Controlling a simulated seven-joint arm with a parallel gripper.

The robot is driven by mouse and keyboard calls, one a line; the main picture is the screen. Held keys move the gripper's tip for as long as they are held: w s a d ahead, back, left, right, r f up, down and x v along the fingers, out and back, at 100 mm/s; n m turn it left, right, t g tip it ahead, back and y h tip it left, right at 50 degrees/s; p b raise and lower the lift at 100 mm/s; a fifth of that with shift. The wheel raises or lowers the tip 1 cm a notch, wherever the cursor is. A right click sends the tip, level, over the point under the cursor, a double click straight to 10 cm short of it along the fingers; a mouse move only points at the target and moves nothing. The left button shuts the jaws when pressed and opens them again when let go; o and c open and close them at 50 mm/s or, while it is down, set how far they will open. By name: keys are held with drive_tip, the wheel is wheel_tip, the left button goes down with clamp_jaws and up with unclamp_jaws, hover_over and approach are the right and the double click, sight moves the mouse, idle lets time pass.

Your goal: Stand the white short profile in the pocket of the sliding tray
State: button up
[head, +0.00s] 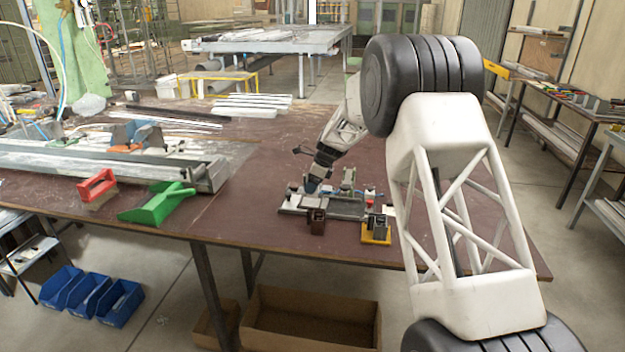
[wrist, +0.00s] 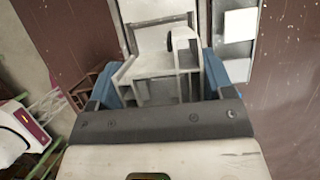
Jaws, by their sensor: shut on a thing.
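My gripper (wrist: 160,85) has blue fingers and is shut on the white short profile (wrist: 152,68). The profile sits between the fingers, and its open, ribbed end faces the wrist camera. In the head view my gripper (head: 314,184) is low over the left part of the metal clamp fixture (head: 348,208). The profile is too small and covered there to make out. I cannot tell the sliding tray and its pocket apart from the fixture, nor whether the profile touches anything below.
A dark brown profile piece (head: 317,222) stands at the fixture's front. A yellow stand (head: 376,238) with grey pieces is to its right, close to the table's front edge. The tabletop between is clear.

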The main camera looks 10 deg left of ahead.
drive_tip(key=shift+f, duration=2)
drive_tip(key=o, duration=0.9)
drive_tip(key=shift+o, duration=0.2)
drive_tip(key=shift+r, duration=0.1)
drive_tip(key=v, duration=0.7)
drive_tip(key=shift+d+r, duration=0.2)
drive_tip(key=shift+r, duration=0.05)
drive_tip(key=shift+r, duration=0.1)
